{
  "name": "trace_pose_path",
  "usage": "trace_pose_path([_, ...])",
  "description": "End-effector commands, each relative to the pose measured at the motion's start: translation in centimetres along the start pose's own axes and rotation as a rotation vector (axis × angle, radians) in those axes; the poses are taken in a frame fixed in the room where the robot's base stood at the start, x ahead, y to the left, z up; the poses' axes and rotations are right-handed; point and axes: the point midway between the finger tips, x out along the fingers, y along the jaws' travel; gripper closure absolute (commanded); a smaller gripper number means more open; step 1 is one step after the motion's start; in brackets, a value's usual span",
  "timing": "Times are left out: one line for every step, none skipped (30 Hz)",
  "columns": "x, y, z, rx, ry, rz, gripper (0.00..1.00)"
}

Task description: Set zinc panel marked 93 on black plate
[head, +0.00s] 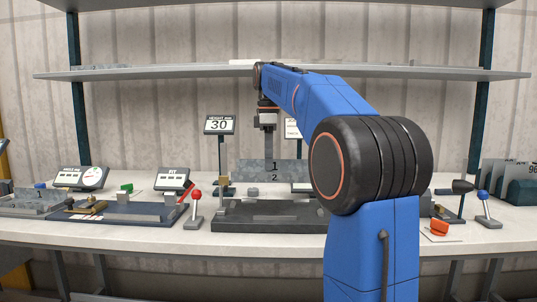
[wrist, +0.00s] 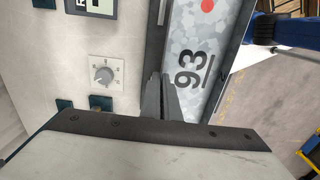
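A mottled grey zinc panel marked 93 (wrist: 203,92), with a red dot, shows beside my fingers in the wrist view. A long black plate (head: 270,226) lies in front of and below the upright face. Whether the panel touches it cannot be told.
A display reading 30 (head: 219,124) stands behind. A dark blue tray (head: 150,217) and a red-knobbed lever (head: 195,210) are to the left. A blue-knobbed lever (head: 486,210) and racked panels (head: 497,172) are to the right. A shelf (head: 160,74) runs above the bench.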

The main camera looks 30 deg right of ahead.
Motion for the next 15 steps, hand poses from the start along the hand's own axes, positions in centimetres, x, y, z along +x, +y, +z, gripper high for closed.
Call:
trace_pose_path([0.6,-0.1,0.0,0.000,-0.001,-0.002,1.00])
trace_pose_path([0.9,-0.1,0.0,0.000,-0.001,-0.002,1.00])
trace_pose_path([1.3,-0.1,0.0,0.000,0.000,-0.001,1.00])
trace_pose_path([1.6,-0.1,0.0,0.000,0.000,-0.002,1.00])
trace_pose_path([1.9,-0.1,0.0,0.000,-0.001,-0.002,1.00])
trace_pose_path([2.3,-0.1,0.0,0.000,0.000,-0.001,1.00])
trace_pose_path([2.6,-0.1,0.0,0.000,0.000,-0.001,1.00])
trace_pose_path([3.0,-0.1,0.0,0.000,0.000,-0.001,1.00])
trace_pose_path([3.3,-0.1,0.0,0.000,0.000,-0.001,1.00])
trace_pose_path([3.7,-0.1,0.0,0.000,0.000,-0.001,1.00])
trace_pose_path([4.0,-0.1,0.0,0.000,0.000,-0.001,1.00])
trace_pose_path([4.4,-0.1,0.0,0.000,0.000,-0.001,1.00])
trace_pose_path([4.7,-0.1,0.0,0.000,0.000,-0.001,1.00])
trace_pose_path([5.0,-0.1,0.0,0.000,0.000,-0.002,1.00])
trace_pose_path([5.3,-0.1,0.0,0.000,0.000,-0.001,1.00])
